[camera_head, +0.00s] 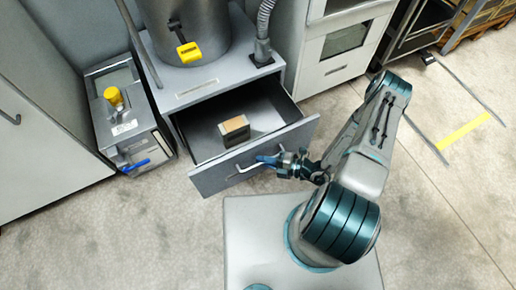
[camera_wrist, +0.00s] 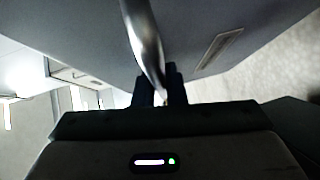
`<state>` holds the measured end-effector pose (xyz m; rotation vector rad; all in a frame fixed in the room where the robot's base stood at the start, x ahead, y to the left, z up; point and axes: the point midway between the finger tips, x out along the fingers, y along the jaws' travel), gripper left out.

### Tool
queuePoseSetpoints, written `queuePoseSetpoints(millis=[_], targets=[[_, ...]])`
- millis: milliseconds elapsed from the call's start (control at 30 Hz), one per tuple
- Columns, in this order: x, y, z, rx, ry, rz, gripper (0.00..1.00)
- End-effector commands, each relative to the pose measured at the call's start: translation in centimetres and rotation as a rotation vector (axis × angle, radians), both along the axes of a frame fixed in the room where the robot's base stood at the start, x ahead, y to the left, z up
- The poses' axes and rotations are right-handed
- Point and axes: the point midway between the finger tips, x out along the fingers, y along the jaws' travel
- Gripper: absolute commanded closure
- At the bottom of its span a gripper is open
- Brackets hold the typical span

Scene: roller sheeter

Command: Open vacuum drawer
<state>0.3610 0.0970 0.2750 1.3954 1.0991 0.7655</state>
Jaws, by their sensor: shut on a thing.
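The vacuum drawer (camera_head: 208,181) is pulled out from the grey cabinet below the large cylinder in the head view. A small box with a brown top (camera_head: 234,130) stands inside it. My gripper (camera_head: 262,160) is at the drawer's front, shut on the curved metal handle (camera_head: 243,170). In the wrist view the handle (camera_wrist: 145,40) runs down between the fingers of my gripper (camera_wrist: 157,90), against the grey drawer front (camera_wrist: 240,25). The fingertips are dark and partly hidden in the wrist view.
A grey unit with a yellow knob (camera_head: 114,97) and a blue lever stands left of the drawer. A white cabinet (camera_head: 342,45) stands at the back right, with a dark rack (camera_head: 415,30) beyond it. The floor (camera_head: 130,240) in front at left is clear.

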Motion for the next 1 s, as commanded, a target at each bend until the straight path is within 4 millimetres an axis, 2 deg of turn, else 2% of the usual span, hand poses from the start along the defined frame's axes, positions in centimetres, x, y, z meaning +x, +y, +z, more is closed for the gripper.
queuePoseSetpoints(millis=[133, 333, 867, 900, 1000], targets=[[-1.6, -0.8, 0.0, -0.001, 0.001, -0.003, 1.00], [-3.0, -1.4, 0.0, -0.001, -0.001, -0.001, 1.00], [-3.4, -1.7, 0.0, -0.003, -0.003, 0.000, 1.00], [-3.4, -1.7, 0.0, -0.003, -0.003, 0.000, 0.81], [-3.4, -1.7, 0.0, -0.002, -0.002, 0.000, 0.80]])
